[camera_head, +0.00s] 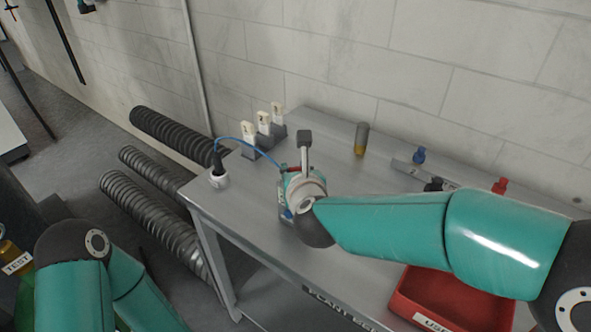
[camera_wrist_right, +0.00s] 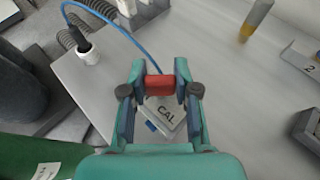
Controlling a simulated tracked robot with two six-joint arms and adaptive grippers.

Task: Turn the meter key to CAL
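The red meter key (camera_wrist_right: 160,85) sits between the two fingertips of my right gripper (camera_wrist_right: 160,80) in the right wrist view, with a finger against each end. The grey meter (camera_wrist_right: 177,128) lies beneath it and carries a black CAL label just below the key. Which position the key points to, I cannot tell. In the head view my right gripper (camera_head: 292,180) is over the meter at the table's left part, and my wrist hides most of the meter. My left arm shows at the lower left, but its gripper is out of view.
A blue cable runs from the meter to a probe in a white cup (camera_head: 219,178) at the table's (camera_head: 250,205) left corner. Several pale-topped holders stand behind. A red tray (camera_head: 410,300) is at the front right.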

